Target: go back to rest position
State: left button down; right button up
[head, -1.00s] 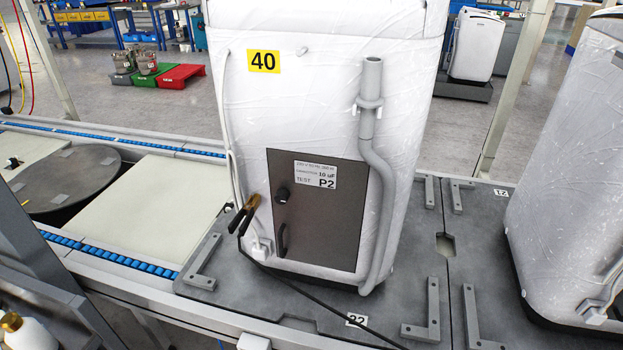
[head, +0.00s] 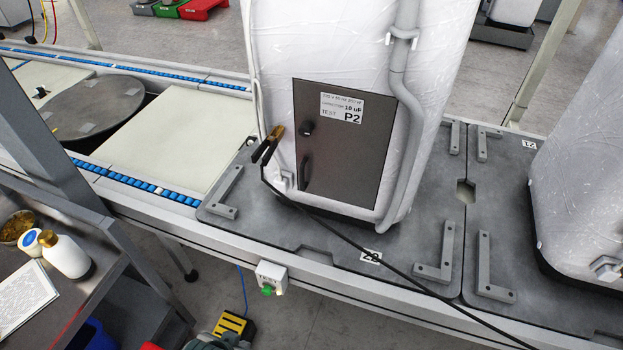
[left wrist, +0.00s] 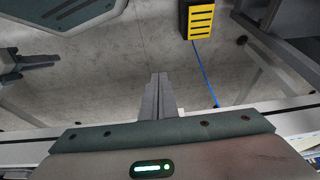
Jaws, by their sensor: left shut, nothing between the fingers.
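My left gripper (left wrist: 161,78) shows in the left wrist view with its two grey fingers together and nothing between them. It points out over bare grey floor. In the head view only a small grey-green part of it shows at the bottom edge, below the conveyor's front side. It is apart from the wrapped white appliance (head: 270,60) and touches nothing that I can see. A brass-tipped clamp (head: 270,146) with a black cable is at the lower left of the appliance, beside its dark P2 panel (head: 340,170).
The conveyor edge (head: 225,253) runs across in front, carrying a button box (head: 271,277). A yellow-and-black floor unit (head: 234,324) has a blue cable; it also shows in the left wrist view (left wrist: 199,20). A side bench at left holds a white bottle (head: 66,256).

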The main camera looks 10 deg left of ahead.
pick_arm(q)
jog(key=s+d+f+t+h, duration=0.1)
jog(key=d+f+t, duration=0.1)
jog(key=f, duration=2.2)
jog(key=shift+s+d+f, duration=0.2)
jog(key=shift+d+f, duration=0.05)
jog(key=shift+d, duration=0.4)
